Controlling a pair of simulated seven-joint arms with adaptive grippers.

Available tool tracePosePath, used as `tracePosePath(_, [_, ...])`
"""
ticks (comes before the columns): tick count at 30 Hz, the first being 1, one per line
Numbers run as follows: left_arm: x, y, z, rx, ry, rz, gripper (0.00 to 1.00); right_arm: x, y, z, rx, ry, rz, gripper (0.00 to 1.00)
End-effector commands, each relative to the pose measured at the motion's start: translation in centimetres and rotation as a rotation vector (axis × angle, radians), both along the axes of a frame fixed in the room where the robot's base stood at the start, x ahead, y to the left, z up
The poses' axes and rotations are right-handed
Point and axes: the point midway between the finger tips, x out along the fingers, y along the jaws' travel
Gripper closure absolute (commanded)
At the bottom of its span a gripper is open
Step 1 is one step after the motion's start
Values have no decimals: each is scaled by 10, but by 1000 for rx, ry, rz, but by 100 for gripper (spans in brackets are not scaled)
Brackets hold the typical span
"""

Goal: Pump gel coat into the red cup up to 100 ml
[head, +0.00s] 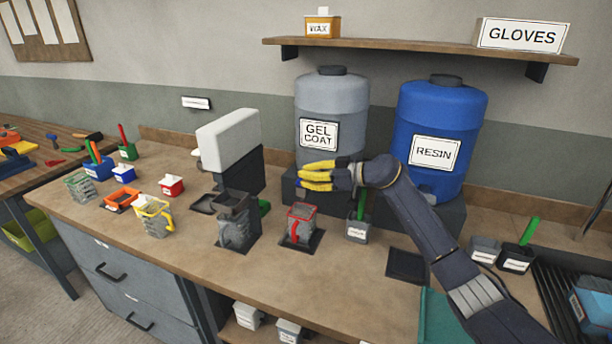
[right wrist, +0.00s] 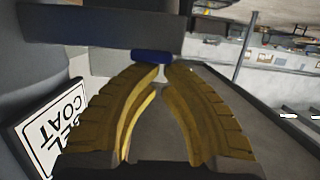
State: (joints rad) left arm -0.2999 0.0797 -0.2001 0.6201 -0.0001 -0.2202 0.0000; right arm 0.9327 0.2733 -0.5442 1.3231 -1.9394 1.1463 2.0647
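The red cup (head: 301,224), a see-through jug with a red rim and handle, stands upright on a dark square pad in front of the gel coat drum (head: 345,98). The fill level inside it cannot be read. My right gripper (head: 303,176) has yellow fingers and is in front of the lower part of the drum, above the cup. It also shows in the right wrist view (right wrist: 165,68), with a narrow gap between its fingertips and nothing seen between them. A small blue piece (right wrist: 151,57) is at the fingertips. Any pump or tap on the drum is hidden. My left gripper is out of view.
The blue resin drum (head: 440,110) stands right of the gel coat drum. A white-topped dispenser (head: 229,135) with a jug below stands to the left. A yellow-handled cup (head: 153,217) and several small containers are farther left. The bench front is mostly clear.

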Motion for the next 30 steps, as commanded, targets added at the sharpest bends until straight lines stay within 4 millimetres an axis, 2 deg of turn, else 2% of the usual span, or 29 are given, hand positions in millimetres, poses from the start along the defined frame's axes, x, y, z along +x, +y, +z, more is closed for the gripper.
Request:
tracePosePath(5, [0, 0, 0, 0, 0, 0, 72, 0, 4, 17, -2, -2, 6, 100])
tracePosePath(9, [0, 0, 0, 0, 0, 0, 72, 0, 10, 43, -1, -5, 13, 100])
tracePosePath(12, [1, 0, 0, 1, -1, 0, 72, -7, -13, 43, -3, -2, 9, 100])
tracePosePath(21, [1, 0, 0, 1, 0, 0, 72, -26, -57, 57, -1, -2, 11, 100])
tracePosePath(30, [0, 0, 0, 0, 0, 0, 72, -35, -78, 63, 1, -1, 13, 100])
